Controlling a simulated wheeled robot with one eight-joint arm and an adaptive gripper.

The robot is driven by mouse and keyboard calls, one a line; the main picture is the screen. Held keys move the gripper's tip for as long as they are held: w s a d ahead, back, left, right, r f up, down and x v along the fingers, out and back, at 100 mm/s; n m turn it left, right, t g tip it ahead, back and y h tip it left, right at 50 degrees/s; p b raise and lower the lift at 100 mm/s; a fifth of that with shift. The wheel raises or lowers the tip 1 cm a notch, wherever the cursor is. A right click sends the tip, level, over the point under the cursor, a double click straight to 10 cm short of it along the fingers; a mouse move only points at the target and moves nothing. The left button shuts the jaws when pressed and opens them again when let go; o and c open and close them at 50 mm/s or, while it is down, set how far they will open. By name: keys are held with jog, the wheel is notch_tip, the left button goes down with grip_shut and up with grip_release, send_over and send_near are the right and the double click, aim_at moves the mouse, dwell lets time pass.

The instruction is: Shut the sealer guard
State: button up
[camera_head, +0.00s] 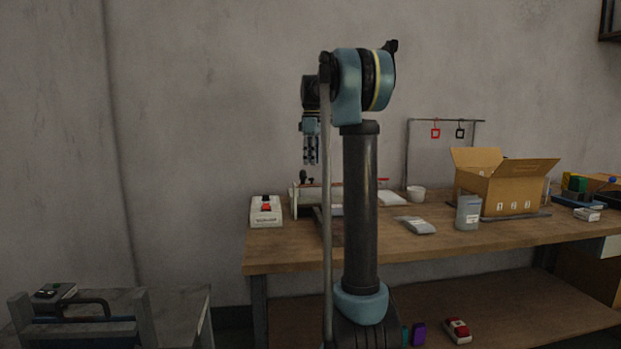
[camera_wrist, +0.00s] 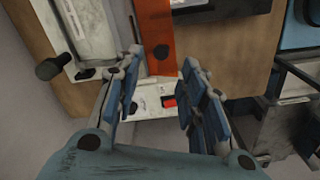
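The sealer (camera_head: 302,203) stands at the left part of the bench, a pale low device with a dark knob. Its white body (camera_wrist: 88,28) also shows in the wrist view. A red-orange strip (camera_wrist: 161,35) beside that body looks like the guard; in the head view a thin red edge (camera_head: 325,182) shows along the sealer's top. I cannot tell the guard's exact angle. My gripper (camera_head: 311,162) points down above the sealer's left end. In the wrist view its fingers (camera_wrist: 163,66) are apart and empty. My arm hides part of the sealer.
A white box with a red switch (camera_head: 265,212) sits left of the sealer. Pouches (camera_head: 416,225), a grey canister (camera_head: 468,213), a white cup (camera_head: 416,193) and an open carton (camera_head: 516,190) stand to the right. A low grey stand (camera_head: 170,310) is at left.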

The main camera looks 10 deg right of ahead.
notch_tip(320, 180, down, 7)
jog(key=shift+r, duration=0.1)
dwell(0.3)
grip_shut()
